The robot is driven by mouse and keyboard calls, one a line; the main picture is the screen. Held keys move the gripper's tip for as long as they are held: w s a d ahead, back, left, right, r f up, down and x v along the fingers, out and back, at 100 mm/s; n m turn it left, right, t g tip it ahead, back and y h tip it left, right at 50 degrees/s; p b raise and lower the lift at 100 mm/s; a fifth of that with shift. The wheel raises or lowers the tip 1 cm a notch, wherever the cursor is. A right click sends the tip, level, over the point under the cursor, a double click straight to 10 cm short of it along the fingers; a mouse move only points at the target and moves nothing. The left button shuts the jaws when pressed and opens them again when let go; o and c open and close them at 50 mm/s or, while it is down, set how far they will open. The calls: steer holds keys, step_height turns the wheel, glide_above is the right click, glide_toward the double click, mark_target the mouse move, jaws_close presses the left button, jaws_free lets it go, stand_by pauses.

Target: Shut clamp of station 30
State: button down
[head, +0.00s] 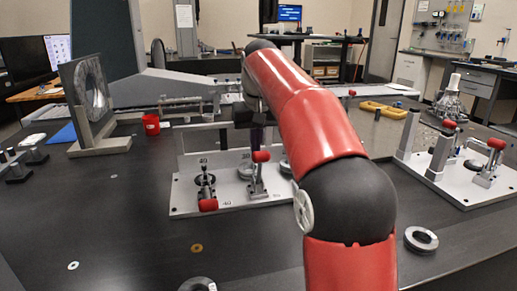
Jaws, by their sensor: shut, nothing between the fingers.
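A light grey fixture plate (185,207) with toggle clamps stands on the dark table at the centre. The left clamp (206,184) has its red handle low at the front, by a mark that seems to read 40. The clamp to its right (257,184) has its red handle (261,156) raised; a mark behind it, partly hidden, may read 30. My gripper (257,143) is shut and empty, pointing down close behind or above that raised handle; I cannot tell whether they touch. My red and black arm hides the plate's right part.
A second plate with red-handled clamps (447,190) stands at the right. A ring (421,239) lies at the front right. The front left table is mostly clear.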

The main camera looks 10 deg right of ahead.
steer(key=shift+s+r, duration=0.15)
steer(key=shift+s, duration=0.6)
steer(key=shift+s+r, duration=0.15)
steer(key=shift+s, duration=0.6)
steer(key=shift+f+b, duration=0.1)
steer(key=shift+b, duration=0.4)
